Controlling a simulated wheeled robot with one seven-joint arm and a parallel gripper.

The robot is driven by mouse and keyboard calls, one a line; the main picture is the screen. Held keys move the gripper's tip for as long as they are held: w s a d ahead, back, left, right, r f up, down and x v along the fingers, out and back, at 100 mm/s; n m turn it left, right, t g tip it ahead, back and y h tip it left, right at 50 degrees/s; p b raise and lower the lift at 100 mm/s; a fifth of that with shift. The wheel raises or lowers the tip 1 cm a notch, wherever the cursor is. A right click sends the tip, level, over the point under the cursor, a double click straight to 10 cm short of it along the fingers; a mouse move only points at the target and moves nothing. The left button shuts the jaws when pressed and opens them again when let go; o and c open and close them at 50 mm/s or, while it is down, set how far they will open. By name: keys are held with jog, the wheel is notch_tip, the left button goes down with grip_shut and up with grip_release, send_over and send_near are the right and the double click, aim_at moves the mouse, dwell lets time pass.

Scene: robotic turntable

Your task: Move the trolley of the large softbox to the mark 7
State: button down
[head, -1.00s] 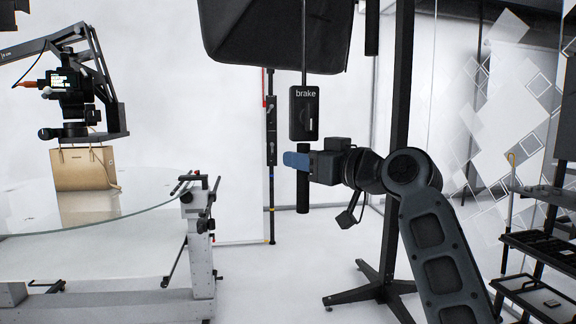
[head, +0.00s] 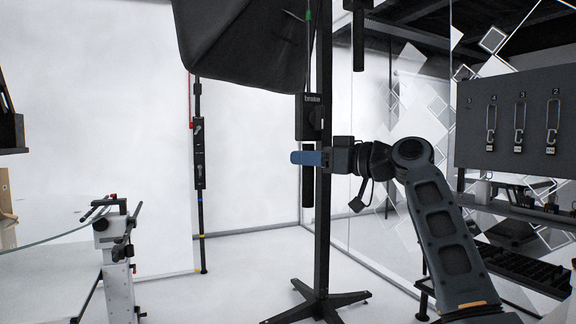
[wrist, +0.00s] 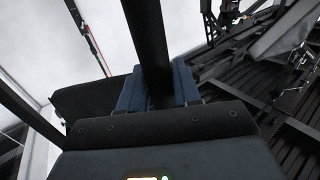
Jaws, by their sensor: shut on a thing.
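The large softbox (head: 245,40) hangs black at the top of the head view, its upper part cut off. A black box marked "brake" (head: 309,118) hangs below its right side, with a black cylindrical handle (head: 308,190) under it. My gripper (head: 308,158), with blue fingers, is shut on this handle just below the brake box. In the wrist view my gripper (wrist: 158,88) has its blue fingers on both sides of the dark handle (wrist: 145,25). The trolley and the mark 7 do not show.
A black stand (head: 322,240) with spread feet rises behind my gripper. A grey panel (head: 520,125) with numbered hooks is at the right, above shelves. The glass turntable's edge (head: 60,232) is at the lower left. White floor between is clear.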

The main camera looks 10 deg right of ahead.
jog(key=shift+w+d, duration=0.2)
jog(key=shift+d, duration=0.45)
jog(key=shift+w+d, duration=0.15)
jog(key=shift+d, duration=0.45)
jog(key=c, duration=0.9)
grip_release()
jog(key=shift+d, duration=0.1)
jog(key=shift+b+v, duration=0.8)
jog(key=shift+v, duration=3.05)
